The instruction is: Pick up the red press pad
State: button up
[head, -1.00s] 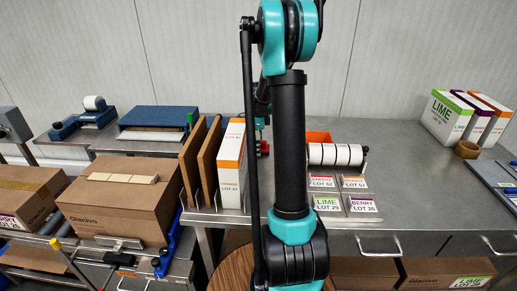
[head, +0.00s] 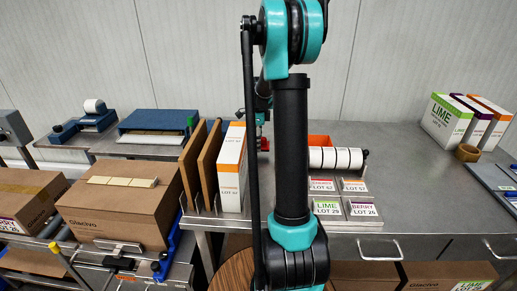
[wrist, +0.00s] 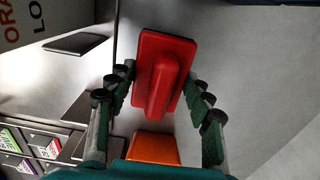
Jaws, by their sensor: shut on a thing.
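The red press pad (wrist: 165,75) has a flat rectangular plate with a raised ridge along its middle. It sits between the two fingers of my gripper (wrist: 160,82) in the wrist view, and the fingers are shut on it. In the head view the pad (head: 263,144) shows as a small red patch under my gripper (head: 260,122), beside the white label rolls. My arm hides part of it there. It looks slightly above the steel table, but the gap is hard to tell.
Upright brown boards (head: 206,165) and a white-orange carton (head: 231,170) stand left.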

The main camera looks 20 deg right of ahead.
notch_tip(320, 180, up, 17)
jog(key=shift+f, duration=0.2)
